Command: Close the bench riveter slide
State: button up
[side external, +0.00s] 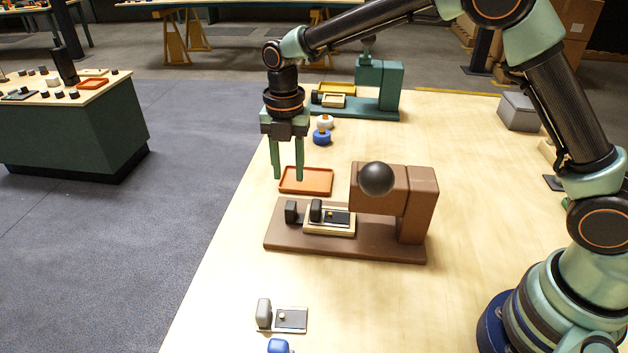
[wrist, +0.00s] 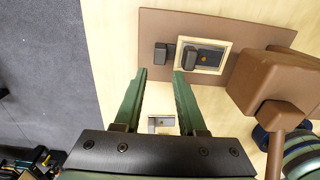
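A brown bench riveter (side external: 417,212) stands on a brown base plate (side external: 375,244); it also shows in the wrist view (wrist: 262,88). Its cream-framed slide (side external: 329,231) sits on the base, mostly out to the left of the riveter's head. The slide carries a dark plate and a dark upright tab (side external: 316,211), also in the wrist view (wrist: 190,60). A separate dark block (side external: 291,212) stands on the base left of the slide. My gripper (side external: 288,178) is open and empty, pointing down, above the base in the side view. Its fingertips (wrist: 159,74) show near the base's edge in the wrist view.
An orange tray (side external: 306,181) lies behind the brown base. A small grey plate with an upright tab (side external: 290,319) lies in front. A black ball (side external: 376,179) sticks out before the brown head.

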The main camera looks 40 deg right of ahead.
aim_at(290, 205)
notch_tip(290, 205, down, 10)
dwell(0.4)
grip_shut()
jog(key=shift+r, duration=0.1)
dwell(1.2)
